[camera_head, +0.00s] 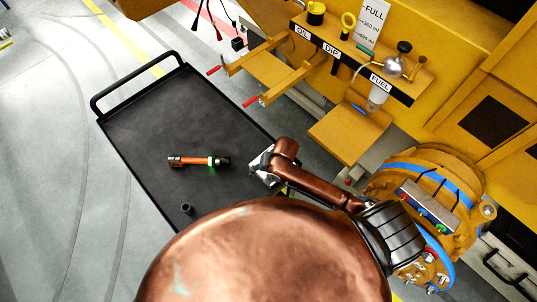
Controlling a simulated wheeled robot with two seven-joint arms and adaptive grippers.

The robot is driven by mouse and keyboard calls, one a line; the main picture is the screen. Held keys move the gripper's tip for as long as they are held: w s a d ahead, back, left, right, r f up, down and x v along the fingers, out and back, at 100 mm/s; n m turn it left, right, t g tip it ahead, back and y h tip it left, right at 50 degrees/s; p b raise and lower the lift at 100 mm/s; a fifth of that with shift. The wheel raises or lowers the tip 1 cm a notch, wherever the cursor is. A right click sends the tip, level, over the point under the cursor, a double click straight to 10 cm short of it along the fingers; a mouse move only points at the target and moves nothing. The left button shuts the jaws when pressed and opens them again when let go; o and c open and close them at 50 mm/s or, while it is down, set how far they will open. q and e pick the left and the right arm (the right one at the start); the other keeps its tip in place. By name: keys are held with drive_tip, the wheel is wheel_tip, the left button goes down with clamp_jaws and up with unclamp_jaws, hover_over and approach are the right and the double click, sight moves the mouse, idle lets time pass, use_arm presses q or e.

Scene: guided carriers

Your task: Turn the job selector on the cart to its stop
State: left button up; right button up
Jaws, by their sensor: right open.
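The black cart (135,120) has a flat top and a raised tube handle at its upper left end. No job selector can be made out for certain on it. A small dark cylinder (187,208) stands near its lower edge; I cannot tell whether it is a knob or a loose part. My right gripper (258,168) is open, over the right side of the cart top, with nothing seen between its fingers. Its arm comes in from the right. My large copper body part hides the cart's lower end. My left gripper is not in view.
An orange and black tool (200,161) lies on the cart top, left of my right gripper. A yellow machine with a label rail (355,62) stands along the right. A grey panel with coloured buttons (427,206) sits on a round yellow unit.

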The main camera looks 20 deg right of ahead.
drive_tip(key=w+m, duration=0.2)
drive_tip(key=w+d+m+g+h, duration=0.1)
drive_tip(key=shift+w+r, duration=0.25)
drive_tip(key=shift+r, duration=0.05)
drive_tip(key=w+d+m, duration=0.1)
drive_tip(key=m, duration=0.1)
drive_tip(key=w+d+r+m+h, duration=0.1)
drive_tip(key=d+m, duration=0.1)
drive_tip(key=shift+w+d+g, duration=0.3)
drive_tip(key=shift+w+g, duration=0.1)
drive_tip(key=shift+w+d+f+m+h, duration=0.2)
drive_tip(key=shift+d+f+m+h, duration=0.2)
drive_tip(key=shift+m, duration=0.3)
wheel_tip(320, 180, down, 7)
drive_tip(key=shift+r+p, duration=0.2)
drive_tip(key=shift+p, duration=0.1)
